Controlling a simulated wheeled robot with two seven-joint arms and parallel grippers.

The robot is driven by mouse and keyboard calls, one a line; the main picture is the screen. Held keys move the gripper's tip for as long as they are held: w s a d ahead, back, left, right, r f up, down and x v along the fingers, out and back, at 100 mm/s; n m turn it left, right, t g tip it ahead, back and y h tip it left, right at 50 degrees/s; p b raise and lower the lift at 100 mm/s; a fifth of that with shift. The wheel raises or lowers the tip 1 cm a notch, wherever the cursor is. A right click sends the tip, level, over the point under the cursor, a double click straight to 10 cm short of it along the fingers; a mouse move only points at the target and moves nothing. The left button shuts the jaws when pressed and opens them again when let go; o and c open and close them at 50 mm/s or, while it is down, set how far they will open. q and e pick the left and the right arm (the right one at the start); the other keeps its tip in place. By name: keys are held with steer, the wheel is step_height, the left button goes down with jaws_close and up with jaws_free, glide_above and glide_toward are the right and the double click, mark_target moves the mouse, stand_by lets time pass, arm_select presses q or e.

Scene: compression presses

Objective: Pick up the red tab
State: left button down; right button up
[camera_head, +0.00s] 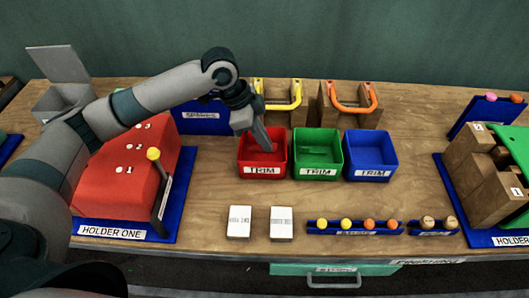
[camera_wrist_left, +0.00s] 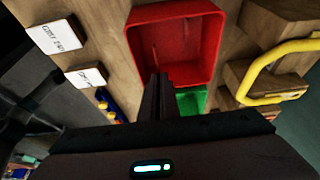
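A red bin labelled TRIM (camera_head: 262,171) stands left of the middle on the table. In the left wrist view the same red bin (camera_wrist_left: 205,78) shows its open inside. A thin red sliver (camera_wrist_left: 155,50) shows against the bin's inside, just past my fingertips; it may be the red tab, but it is too small to be sure. My left gripper (camera_head: 266,148) points down into the red bin. In the left wrist view its fingers (camera_wrist_left: 157,80) lie close together with no clear gap, and nothing shows between them. My right gripper is out of view.
A green TRIM bin (camera_head: 318,160) and a blue TRIM bin (camera_head: 371,160) stand right of the red one. Yellow (camera_head: 280,107) and orange (camera_head: 353,108) handles stand behind. A red block (camera_head: 115,185) on HOLDER ONE is at left. Two white cards (camera_head: 239,222) lie in front.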

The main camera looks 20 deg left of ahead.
arm_select(q)
steer(key=shift+r, duration=0.75)
steer(key=shift+s+a+n, duration=0.1)
steer(key=shift+n, duration=0.2)
steer(key=a+r+n+t+y, duration=0.1)
steer(key=r+n+y, duration=0.1)
steer(key=n, duration=0.5)
steer(key=s+a+r+n+t+y+b, duration=0.1)
steer(key=a+r+n+t+y, duration=0.1)
steer(key=n, duration=0.5)
steer(key=shift+s+r, duration=0.25)
steer(key=shift+r, duration=0.35)
steer(key=shift+a, duration=0.1)
